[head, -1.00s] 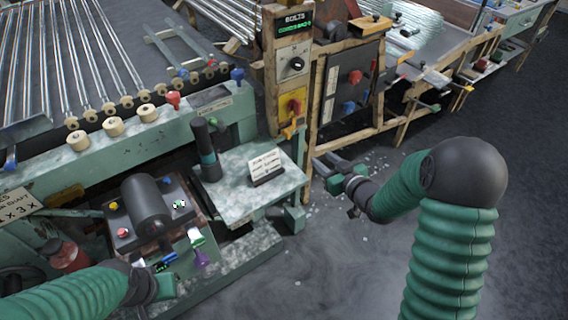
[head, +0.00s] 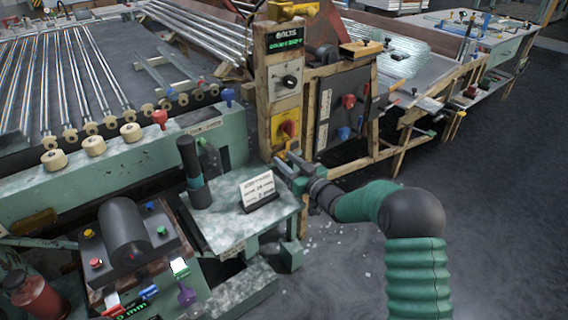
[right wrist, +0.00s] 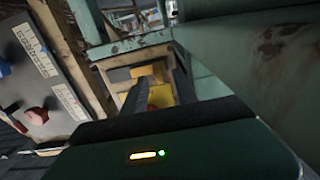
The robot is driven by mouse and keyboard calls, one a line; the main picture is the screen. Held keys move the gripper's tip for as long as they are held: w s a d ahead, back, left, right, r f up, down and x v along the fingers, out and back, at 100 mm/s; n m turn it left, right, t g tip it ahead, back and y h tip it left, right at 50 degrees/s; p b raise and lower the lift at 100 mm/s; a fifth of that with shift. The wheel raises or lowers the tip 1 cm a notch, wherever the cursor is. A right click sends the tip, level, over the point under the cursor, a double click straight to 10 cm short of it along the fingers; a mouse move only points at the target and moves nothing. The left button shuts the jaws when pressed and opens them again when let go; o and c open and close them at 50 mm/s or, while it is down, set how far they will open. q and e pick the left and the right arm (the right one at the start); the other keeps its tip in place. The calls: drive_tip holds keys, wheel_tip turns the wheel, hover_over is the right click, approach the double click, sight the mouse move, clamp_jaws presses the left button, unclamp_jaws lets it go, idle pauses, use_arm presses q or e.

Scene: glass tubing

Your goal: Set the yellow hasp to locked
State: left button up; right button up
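A yellow plate (head: 286,131) with an orange-red knob (head: 289,129) is on the wooden post, below a grey dial panel. I take the yellow fitting there as the hasp, but its locked or unlocked position is not clear. My right gripper (head: 286,163) is just below and in front of the plate, with its fingers apart and nothing visible between them. In the right wrist view, the yellow fitting (right wrist: 160,93) shows beyond and between the two dark fingers, with a red part partly hidden behind them. My left gripper is out of view.
A dark panel (head: 340,112) with red and blue knobs stands right of the post. A small table (head: 225,220) with a white sign (head: 258,188) and a dark cylinder (head: 190,158) is to the left. The floor (head: 470,190) at right is open.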

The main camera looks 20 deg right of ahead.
drive_tip(key=shift+w+a, duration=0.2)
drive_tip(key=shift+w, duration=0.4)
clamp_jaws()
idle(1.0)
